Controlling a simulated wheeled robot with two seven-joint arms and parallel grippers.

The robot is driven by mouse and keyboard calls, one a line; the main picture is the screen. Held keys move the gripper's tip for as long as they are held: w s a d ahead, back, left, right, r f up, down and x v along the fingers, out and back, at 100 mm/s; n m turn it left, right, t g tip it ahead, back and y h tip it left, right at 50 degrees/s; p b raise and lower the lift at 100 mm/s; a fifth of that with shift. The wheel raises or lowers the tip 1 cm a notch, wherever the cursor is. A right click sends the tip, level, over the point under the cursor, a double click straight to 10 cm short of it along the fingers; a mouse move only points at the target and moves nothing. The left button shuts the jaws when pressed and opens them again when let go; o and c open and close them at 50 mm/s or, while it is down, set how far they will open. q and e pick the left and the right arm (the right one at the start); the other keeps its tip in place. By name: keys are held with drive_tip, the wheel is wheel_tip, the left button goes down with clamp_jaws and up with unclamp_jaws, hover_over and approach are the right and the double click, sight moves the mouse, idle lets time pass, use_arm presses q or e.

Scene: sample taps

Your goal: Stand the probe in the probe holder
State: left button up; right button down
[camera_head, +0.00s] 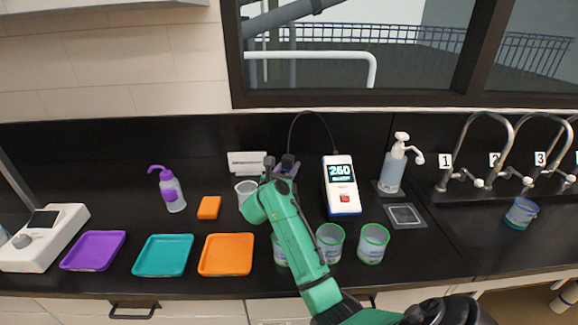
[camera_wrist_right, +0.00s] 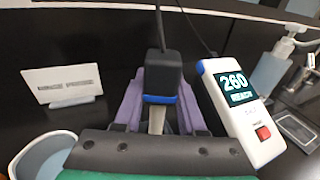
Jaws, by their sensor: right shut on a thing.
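The probe (camera_wrist_right: 162,75) has a black body, a blue band and a pale shaft below it, and a black cable rises from its top. It also shows small in the head view (camera_head: 288,160). My right gripper (camera_head: 276,168) is shut on the probe, which looks upright. My left gripper is not in view.
A white meter (camera_head: 341,186) reading 260 stands right of the holder; a beaker (camera_head: 246,190) and white sign (camera_head: 247,163) are at its left. Green-rimmed beakers (camera_head: 373,244) stand in front, partly behind my arm. A soap bottle (camera_head: 393,167) stands farther right.

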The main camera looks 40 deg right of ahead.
wheel_tip(320, 180, down, 3)
drive_tip(key=shift+f+b, duration=0.1)
drive_tip(key=shift+b, duration=0.95)
unclamp_jaws()
drive_tip(key=shift+s+a+r+p, duration=0.2)
drive_tip(key=shift+s+a+p, duration=0.1)
drive_tip(key=shift+a, duration=0.1)
drive_tip(key=shift+s+a+r+p, duration=0.15)
drive_tip(key=shift+a+p, duration=0.1)
drive_tip(key=shift+a, duration=0.15)
drive_tip(key=v, duration=0.1)
drive_tip(key=p+v, duration=0.1)
drive_tip(key=v, duration=0.2)
drive_tip(key=shift+r, duration=0.3)
